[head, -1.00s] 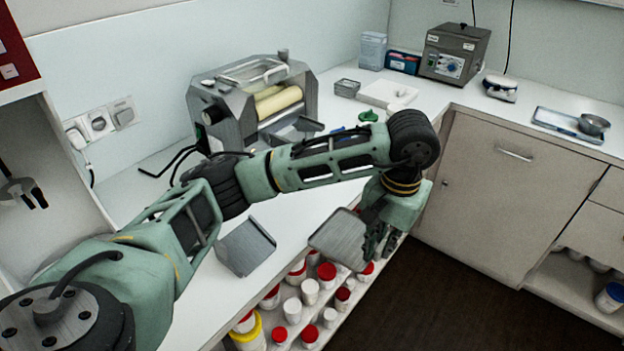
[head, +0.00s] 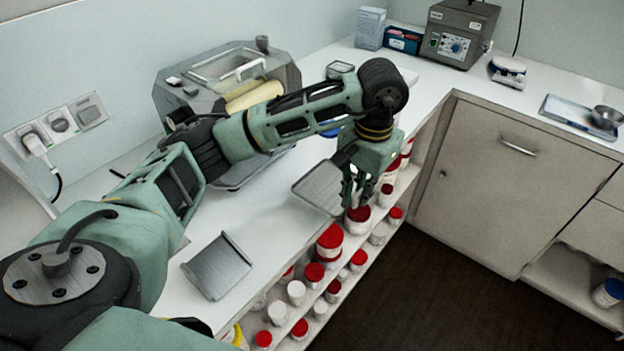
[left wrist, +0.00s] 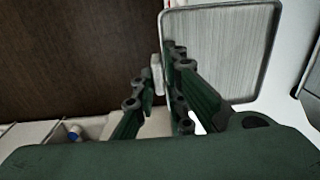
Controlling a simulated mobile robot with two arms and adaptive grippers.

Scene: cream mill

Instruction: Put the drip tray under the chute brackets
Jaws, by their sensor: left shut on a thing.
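My left gripper (head: 353,192) is shut on the edge of the drip tray (head: 316,187), a flat grey metal tray with a low rim. The tray is held roughly level above the front part of the white counter, apart from the mill (head: 225,88). In the left wrist view the tray (left wrist: 222,50) reaches up and right from the fingers (left wrist: 166,75). The mill, with cream rollers (head: 254,95) and a clear guard, stands at the back left of the counter. My left arm crosses in front of it and hides its lower front; I cannot make out the chute brackets. My right gripper is out of view.
A loose grey metal plate with a raised edge (head: 217,266) lies near the counter's front. Red-lidded jars (head: 329,243) fill the shelf below. A control box (head: 460,33) and scale (head: 508,72) stand at the back. Bare counter (head: 272,200) lies between mill and tray.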

